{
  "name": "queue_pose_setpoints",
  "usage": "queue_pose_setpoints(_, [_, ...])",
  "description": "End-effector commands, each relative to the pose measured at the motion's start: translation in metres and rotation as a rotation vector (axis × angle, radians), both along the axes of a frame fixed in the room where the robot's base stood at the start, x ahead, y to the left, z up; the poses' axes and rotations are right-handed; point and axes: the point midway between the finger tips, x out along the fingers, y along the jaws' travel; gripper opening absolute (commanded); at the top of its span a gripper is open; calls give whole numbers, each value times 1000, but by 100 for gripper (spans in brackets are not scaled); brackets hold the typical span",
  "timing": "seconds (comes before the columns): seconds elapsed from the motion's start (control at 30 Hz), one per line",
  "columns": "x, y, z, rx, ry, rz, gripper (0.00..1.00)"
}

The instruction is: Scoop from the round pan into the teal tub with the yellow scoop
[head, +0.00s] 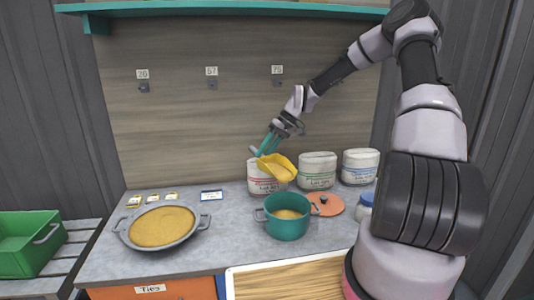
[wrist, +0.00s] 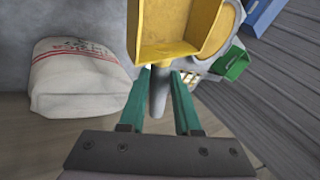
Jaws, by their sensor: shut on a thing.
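My gripper (head: 269,144) is shut on the handle of the yellow scoop (head: 277,168), which it holds in the air above and behind the teal tub (head: 287,229). In the wrist view the teal fingers (wrist: 166,100) close around the grey handle, and the scoop (wrist: 170,50) shows at the top. Whether powder lies in the scoop is hard to tell. The tub has two side handles and some tan powder inside. The round pan (head: 120,231) stands on the left of the counter with a broad layer of tan powder in it.
Several white sacks (head: 317,171) stand along the back behind the tub. An orange lid (head: 327,204) and a jar (head: 364,206) lie right of the tub. Small cards sit behind the pan. A green crate (head: 28,244) is at far left. The counter between pan and tub is clear.

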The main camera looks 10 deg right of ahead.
Motion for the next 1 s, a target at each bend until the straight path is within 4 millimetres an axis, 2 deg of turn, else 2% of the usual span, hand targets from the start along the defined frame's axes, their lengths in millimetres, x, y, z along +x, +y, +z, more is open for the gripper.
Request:
queue_pose_setpoints(0.53, [-11, -5, -15, 77, -174, -3, 0])
queue_pose_setpoints(1.0, [-23, -10, -4, 133, -307, -3, 0])
